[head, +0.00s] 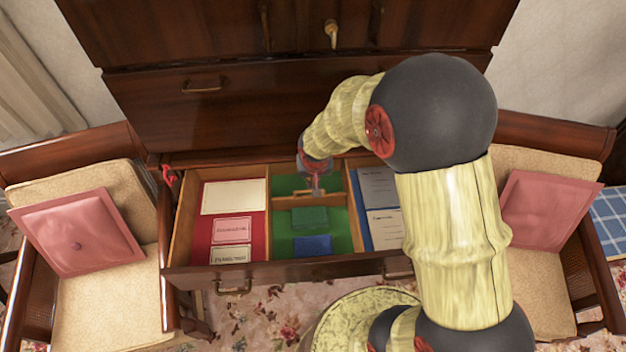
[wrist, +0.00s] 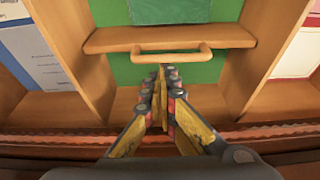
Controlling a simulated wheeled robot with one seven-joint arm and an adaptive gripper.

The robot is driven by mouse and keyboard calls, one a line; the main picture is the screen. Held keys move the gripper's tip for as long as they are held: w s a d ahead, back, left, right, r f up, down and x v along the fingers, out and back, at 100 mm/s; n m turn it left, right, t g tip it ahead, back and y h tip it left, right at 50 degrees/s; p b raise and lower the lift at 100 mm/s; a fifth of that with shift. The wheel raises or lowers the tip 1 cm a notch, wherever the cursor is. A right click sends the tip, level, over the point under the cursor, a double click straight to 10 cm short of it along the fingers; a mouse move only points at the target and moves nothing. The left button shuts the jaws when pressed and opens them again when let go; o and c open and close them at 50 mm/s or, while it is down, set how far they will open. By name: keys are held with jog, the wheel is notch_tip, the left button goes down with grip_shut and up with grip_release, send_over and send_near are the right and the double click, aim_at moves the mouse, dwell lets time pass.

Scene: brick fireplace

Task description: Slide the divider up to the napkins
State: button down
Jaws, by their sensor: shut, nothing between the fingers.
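The wooden divider (head: 290,202) crosses the green-lined middle compartment of the open drawer. It also shows in the wrist view (wrist: 120,40), with a wooden bar handle (wrist: 190,54) on its back side. A folded dark green napkin stack (head: 309,217) lies just in front of the divider, with a narrow gap between them; its edge shows in the wrist view (wrist: 170,10). A folded blue napkin (head: 312,245) lies nearer the drawer front. My gripper (wrist: 161,72) is shut and empty, pointing down behind the divider, its tips close to the handle. I cannot tell whether they touch.
The left compartment has a red lining (head: 202,228) and pale cards. The right one holds grey and white booklets (head: 379,188). Wooden partitions (wrist: 60,50) rise close on both sides of my gripper.

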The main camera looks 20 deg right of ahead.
jog(key=s, duration=0.1)
jog(key=s+a+b, duration=0.1)
jog(key=s, duration=0.1)
jog(key=shift+s+f, duration=0.15)
jog(key=shift+s, duration=0.1)
jog(key=shift+s+a+b, duration=0.3)
jog(key=shift+s, duration=0.75)
jog(key=shift+s+a+b, duration=0.25)
jog(key=shift+s, duration=0.8)
jog(key=shift+r, duration=0.2)
